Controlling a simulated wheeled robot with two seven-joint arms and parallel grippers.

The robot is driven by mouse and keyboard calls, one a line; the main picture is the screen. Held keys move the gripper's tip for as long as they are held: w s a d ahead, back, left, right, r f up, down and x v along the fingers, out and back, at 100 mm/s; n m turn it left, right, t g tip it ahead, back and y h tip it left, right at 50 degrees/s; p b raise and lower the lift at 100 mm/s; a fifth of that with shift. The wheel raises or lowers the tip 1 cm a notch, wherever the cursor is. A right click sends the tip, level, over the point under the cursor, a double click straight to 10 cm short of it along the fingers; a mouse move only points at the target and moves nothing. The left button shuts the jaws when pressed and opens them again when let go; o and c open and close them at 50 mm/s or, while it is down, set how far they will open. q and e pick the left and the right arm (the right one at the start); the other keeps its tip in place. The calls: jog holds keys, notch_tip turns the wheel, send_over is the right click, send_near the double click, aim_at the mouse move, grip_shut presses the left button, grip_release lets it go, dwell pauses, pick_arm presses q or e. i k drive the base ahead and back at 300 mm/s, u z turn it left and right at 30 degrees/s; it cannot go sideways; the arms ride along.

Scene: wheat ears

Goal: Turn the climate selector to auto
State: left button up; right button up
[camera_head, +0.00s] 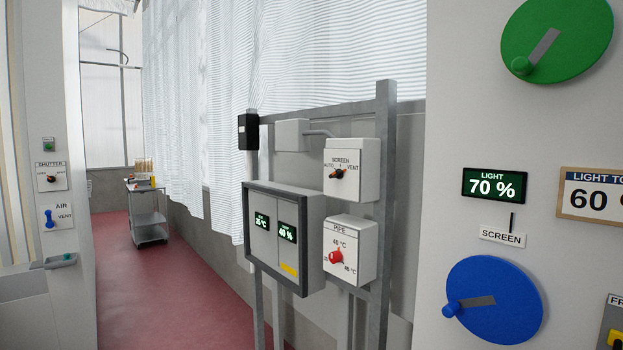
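A white box (352,187) on a grey metal frame carries a small selector knob (339,173). No label in view reads "climate". Neither of my grippers is in view.
Below is a PIPE box with a red knob (336,256), beside a grey display cabinet (314,238). The near right wall holds a green wheel (580,28) and a blue wheel (515,318). A cart (148,222) stands far back on open red floor (190,275).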

aim_at(337, 174)
jog(key=u, duration=0.95)
jog(key=k, duration=1.2)
jog(key=u, duration=0.7)
jog(key=i, duration=1.1)
jog(key=z, duration=1)
jog(key=i, duration=0.9)
jog(key=z, duration=1.05)
